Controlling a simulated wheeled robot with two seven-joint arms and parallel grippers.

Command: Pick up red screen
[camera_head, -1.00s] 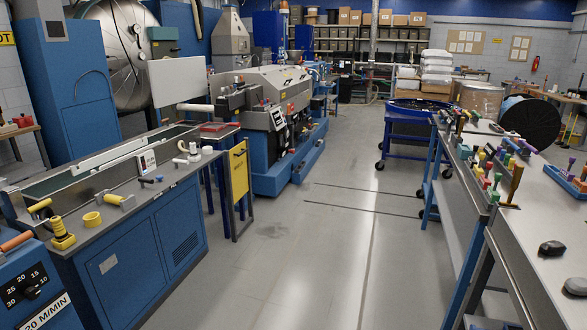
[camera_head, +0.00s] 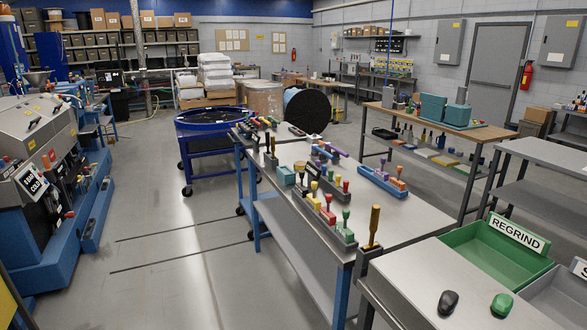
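I cannot make out a red screen for sure. On the long grey bench (camera_head: 300,165) in the middle, several small tools stand in racks, with red, yellow, green and purple handles. Neither of my grippers is in view.
A green REGRIND bin (camera_head: 500,245) and a black mouse-shaped item (camera_head: 448,301) are on the grey table at front right. A blue machine (camera_head: 40,190) is at left. The floor (camera_head: 175,225) between is clear.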

